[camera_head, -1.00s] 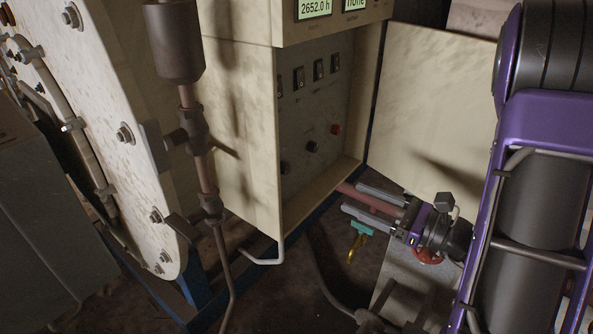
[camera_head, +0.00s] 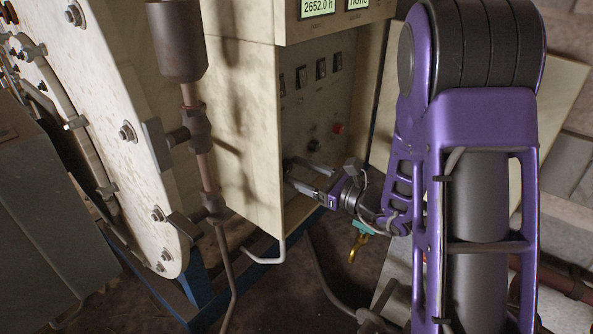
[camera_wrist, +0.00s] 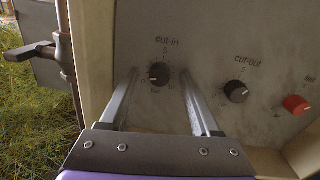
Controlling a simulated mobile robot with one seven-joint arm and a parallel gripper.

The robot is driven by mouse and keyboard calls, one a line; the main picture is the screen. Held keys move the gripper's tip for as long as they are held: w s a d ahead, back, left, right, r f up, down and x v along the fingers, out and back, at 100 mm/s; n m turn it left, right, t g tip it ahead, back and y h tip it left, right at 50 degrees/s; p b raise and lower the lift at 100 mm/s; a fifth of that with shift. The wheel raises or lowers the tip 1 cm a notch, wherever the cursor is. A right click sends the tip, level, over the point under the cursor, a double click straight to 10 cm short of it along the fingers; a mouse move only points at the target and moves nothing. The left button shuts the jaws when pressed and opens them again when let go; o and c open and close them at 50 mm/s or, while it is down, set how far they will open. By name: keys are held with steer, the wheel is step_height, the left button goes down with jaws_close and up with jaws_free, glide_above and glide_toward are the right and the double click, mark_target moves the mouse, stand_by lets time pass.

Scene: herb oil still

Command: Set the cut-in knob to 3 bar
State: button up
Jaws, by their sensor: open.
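The cut-in knob (camera_wrist: 159,75) is a small round black knob on the grey control panel (camera_wrist: 205,35). Its label and a 5 stand above it in the wrist view. A pale pointer mark shows on it, seemingly toward the lower left, but the setting is too small to read surely. My gripper (camera_wrist: 160,88) is open, with one finger to each side of the knob in that view. I see no clear contact and cannot tell how far the tips are from the panel. In the head view my gripper (camera_head: 293,176) reaches into the cabinet, and its fingers hide the cut-in knob.
Several switches (camera_head: 321,69) are higher on the panel. The cream cabinet wall (camera_head: 243,140) stands close left of my gripper. A brown pipe (camera_head: 205,165) stands farther left.

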jaws_close()
stand_by(0.3)
stand_by(0.3)
steer(key=m+p, duration=0.3)
steer(key=m, duration=0.2)
steer(key=shift+r, duration=0.15)
steer(key=m+p, duration=0.3)
steer(key=shift+m+p, duration=1)
steer(key=shift+m, duration=0.3)
steer(key=shift+f, duration=0.25)
